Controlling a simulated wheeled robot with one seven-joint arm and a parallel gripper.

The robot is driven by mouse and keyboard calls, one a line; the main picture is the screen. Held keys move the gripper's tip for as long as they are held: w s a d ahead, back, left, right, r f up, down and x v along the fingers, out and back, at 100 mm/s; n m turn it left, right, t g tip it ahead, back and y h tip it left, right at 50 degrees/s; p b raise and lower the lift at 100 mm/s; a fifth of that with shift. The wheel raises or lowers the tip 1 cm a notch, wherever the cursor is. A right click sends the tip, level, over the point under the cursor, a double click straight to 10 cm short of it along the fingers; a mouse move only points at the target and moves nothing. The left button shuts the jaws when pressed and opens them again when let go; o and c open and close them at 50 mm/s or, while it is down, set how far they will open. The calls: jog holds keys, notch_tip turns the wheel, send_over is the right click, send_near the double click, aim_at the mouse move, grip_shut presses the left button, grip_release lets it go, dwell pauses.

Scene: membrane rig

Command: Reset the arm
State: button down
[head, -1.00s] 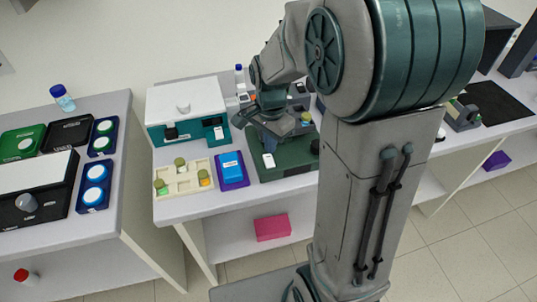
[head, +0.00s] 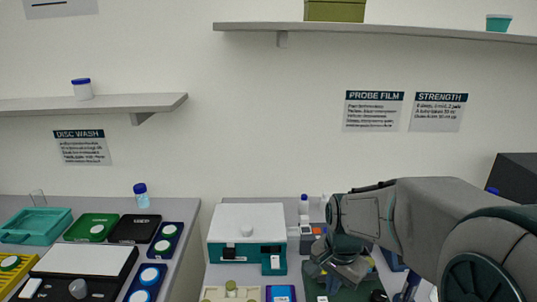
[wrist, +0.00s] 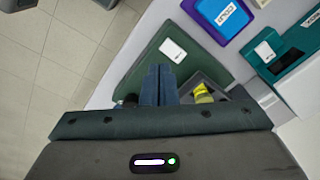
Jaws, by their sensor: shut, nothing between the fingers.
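My gripper (wrist: 159,85) shows in the wrist view with its two blue-grey fingers together, shut and empty. It points down over a dark green mat (wrist: 140,79) on the bench. In the head view my gripper (head: 345,272) is at the lower right of centre, above the same mat (head: 350,294), and my arm reaches in from the right. A white labelled tag (wrist: 173,50) lies on the mat beyond the fingertips. A small yellow-topped item (wrist: 203,91) sits in a grey holder just right of the fingers.
A teal and white machine (head: 247,238) stands left of my gripper. A purple tray with a blue block (wrist: 224,14) lies past the mat. The left bench holds green and black trays (head: 92,228) and a blue-capped bottle (head: 141,195). Shelves (head: 95,104) line the wall above.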

jog(key=s+r+n+t, duration=0.2)
jog(key=s+r+n, duration=0.3)
jog(key=s+n, duration=0.4)
jog(key=shift+s+r+t, duration=0.35)
jog(key=shift+s+t, duration=0.05)
jog(key=shift+s, duration=0.9)
